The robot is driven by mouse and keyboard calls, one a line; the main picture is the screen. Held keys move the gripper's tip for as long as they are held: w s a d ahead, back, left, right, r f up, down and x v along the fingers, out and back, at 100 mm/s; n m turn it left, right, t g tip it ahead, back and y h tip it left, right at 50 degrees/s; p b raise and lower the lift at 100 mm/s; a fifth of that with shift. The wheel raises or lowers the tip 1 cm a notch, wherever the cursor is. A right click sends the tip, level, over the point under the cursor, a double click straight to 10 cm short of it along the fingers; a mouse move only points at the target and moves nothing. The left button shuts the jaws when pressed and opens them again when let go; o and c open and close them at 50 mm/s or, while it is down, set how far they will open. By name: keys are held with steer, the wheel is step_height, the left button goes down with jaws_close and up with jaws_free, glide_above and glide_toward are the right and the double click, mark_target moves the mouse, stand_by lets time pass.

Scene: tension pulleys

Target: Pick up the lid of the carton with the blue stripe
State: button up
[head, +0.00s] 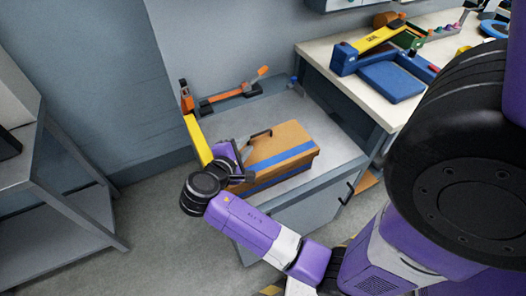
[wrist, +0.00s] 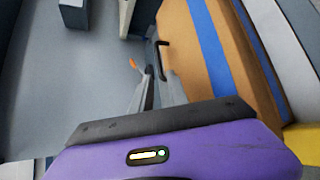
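The orange-brown carton (head: 288,139) with a blue stripe (head: 283,163) sits on the grey cabinet top in the head view. A thin dark handle (head: 258,134) stands on its lid; the handle also shows in the wrist view (wrist: 162,48). The striped carton fills the right of the wrist view (wrist: 186,45). My gripper (head: 242,147) is at the left end of the handle, low over the lid. In the wrist view its two grey fingers (wrist: 158,80) show a narrow gap, with the handle's near end at the tips. Contact with the handle cannot be told.
A yellow bar (head: 198,139) lies left of the carton, close to my wrist. Orange-and-black tools (head: 235,96) lie behind it. A white bench (head: 440,47) with blue trays (head: 391,82) stands at the right. A grey shelf (head: 45,175) stands at the left.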

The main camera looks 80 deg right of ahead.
mark_target(266, 149)
steer(key=shift+p+x, duration=0.3)
steer(key=shift+x, duration=2.75)
jaws_close()
